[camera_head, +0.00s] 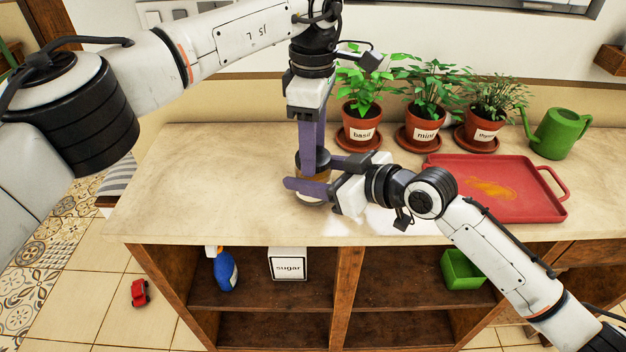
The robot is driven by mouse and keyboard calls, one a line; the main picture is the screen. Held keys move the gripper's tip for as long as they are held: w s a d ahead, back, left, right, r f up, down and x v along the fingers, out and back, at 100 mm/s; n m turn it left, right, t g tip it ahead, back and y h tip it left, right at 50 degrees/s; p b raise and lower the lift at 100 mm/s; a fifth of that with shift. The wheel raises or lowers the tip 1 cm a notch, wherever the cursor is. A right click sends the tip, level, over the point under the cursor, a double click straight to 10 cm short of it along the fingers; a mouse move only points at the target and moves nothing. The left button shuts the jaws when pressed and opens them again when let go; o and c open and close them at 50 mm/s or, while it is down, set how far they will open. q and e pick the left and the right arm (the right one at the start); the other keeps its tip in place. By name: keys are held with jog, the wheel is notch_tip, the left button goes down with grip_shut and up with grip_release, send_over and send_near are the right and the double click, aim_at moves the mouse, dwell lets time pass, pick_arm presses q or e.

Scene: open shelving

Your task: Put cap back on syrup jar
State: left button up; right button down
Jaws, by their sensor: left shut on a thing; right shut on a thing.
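The syrup jar (314,178), with amber sides and a pale base, stands on the counter left of the plants. My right gripper (306,177) reaches in from the right and is shut around the jar, one purple finger across its front. My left gripper (311,160) points straight down from above and is shut on the dark cap (326,158), which is at the top of the jar. The fingers hide much of the jar and cap, so I cannot tell whether the cap is seated.
Potted basil (361,120), mint (427,123) and thyme (483,126) stand along the back. A red tray (530,205) and green watering can (561,133) are at the right. The counter's left part is clear. Shelves below hold a blue spray bottle (224,270), sugar box (288,265) and green bin (465,272).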

pick_arm(q)
jog(key=m, duration=0.9)
jog(key=shift+m, duration=0.4)
jog(key=o, duration=1.2)
jog(key=shift+r, duration=2.25)
jog(key=shift+c, duration=0.4)
